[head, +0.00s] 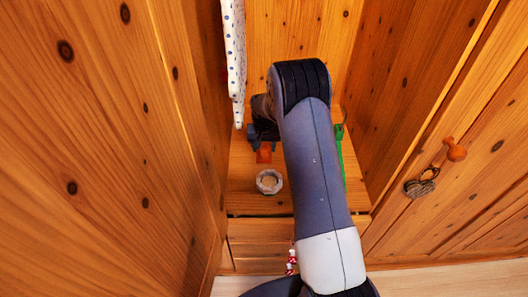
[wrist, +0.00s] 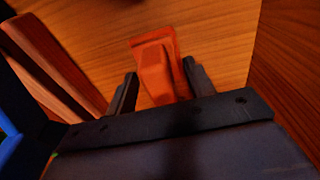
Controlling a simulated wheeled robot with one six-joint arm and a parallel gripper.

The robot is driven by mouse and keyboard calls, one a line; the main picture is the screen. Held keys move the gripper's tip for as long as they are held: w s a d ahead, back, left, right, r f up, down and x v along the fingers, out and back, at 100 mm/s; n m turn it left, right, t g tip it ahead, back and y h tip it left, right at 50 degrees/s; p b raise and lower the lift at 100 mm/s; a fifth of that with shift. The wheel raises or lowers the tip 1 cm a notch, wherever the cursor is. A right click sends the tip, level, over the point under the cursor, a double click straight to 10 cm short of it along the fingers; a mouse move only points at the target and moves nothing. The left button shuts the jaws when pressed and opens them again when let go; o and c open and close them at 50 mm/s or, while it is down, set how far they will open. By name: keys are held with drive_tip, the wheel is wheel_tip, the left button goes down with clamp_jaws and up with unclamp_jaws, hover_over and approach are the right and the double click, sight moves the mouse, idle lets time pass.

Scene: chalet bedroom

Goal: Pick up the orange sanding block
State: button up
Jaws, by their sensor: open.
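The orange sanding block (wrist: 157,72) lies on the wooden shelf floor inside the wardrobe. In the wrist view my gripper (wrist: 158,88) is open, with one dark finger on each side of the block's near part. I cannot tell whether either finger touches it. In the head view the block (head: 264,153) shows as a small orange patch just below my gripper (head: 263,138), partly hidden by it. My arm covers the area to the right of the block.
A pale octagonal dish (head: 269,181) stands in front of the block. A green object (head: 340,155) is partly hidden right of my arm. White dotted cloth (head: 234,55) hangs at the left. Wooden walls close in both sides. A reddish-brown object (wrist: 57,62) lies left of the block.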

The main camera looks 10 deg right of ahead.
drive_tip(key=shift+d, duration=0.1)
drive_tip(key=shift+c, duration=0.2)
drive_tip(key=shift+r, duration=0.1)
drive_tip(key=c, duration=1)
